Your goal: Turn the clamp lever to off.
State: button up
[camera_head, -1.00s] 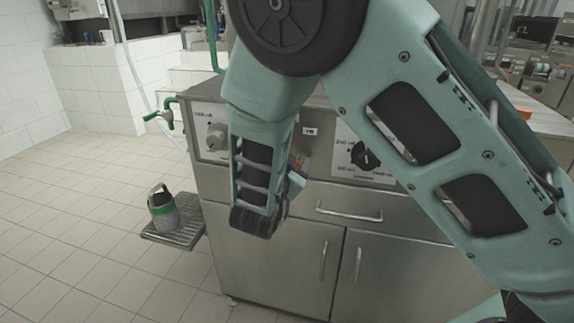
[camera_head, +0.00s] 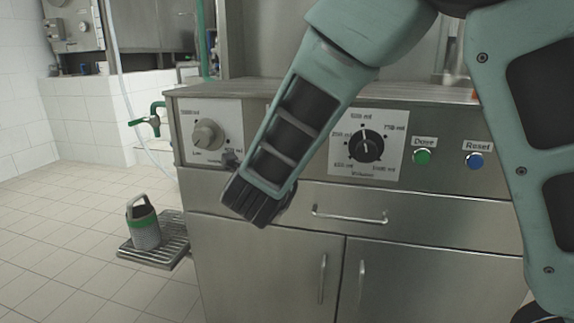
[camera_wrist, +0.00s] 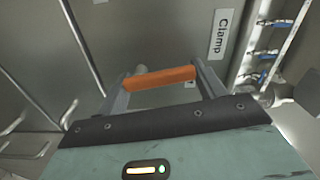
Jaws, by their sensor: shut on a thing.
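The clamp lever's orange handle (camera_wrist: 160,78) lies crosswise between the two fingers of my gripper (camera_wrist: 163,82) in the wrist view. The fingers are closed on its ends. The white "Clamp" label (camera_wrist: 222,35) is on the steel panel just to the right of the handle. The lever's pivot and the setting it points to cannot be made out.
The steel machine's front has a grey knob (camera_head: 207,135), a black volume dial (camera_head: 366,146), a green Dose button (camera_head: 422,157) and a blue Reset button (camera_head: 475,160). A drawer handle (camera_head: 349,215) sticks out below. A container (camera_head: 143,226) stands on the grated platform (camera_head: 165,254) at left.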

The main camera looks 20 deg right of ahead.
jog(key=shift+s+d+f+m+b, duration=0.1)
jog(key=shift+f+m+b, duration=0.1)
jog(key=shift+m+b, duration=0.7)
jog(key=shift+r, duration=0.1)
jog(key=o, duration=1)
jog(key=p+v, duration=0.2)
jog(key=v, duration=1.5)
jog(key=shift+s, duration=0.2)
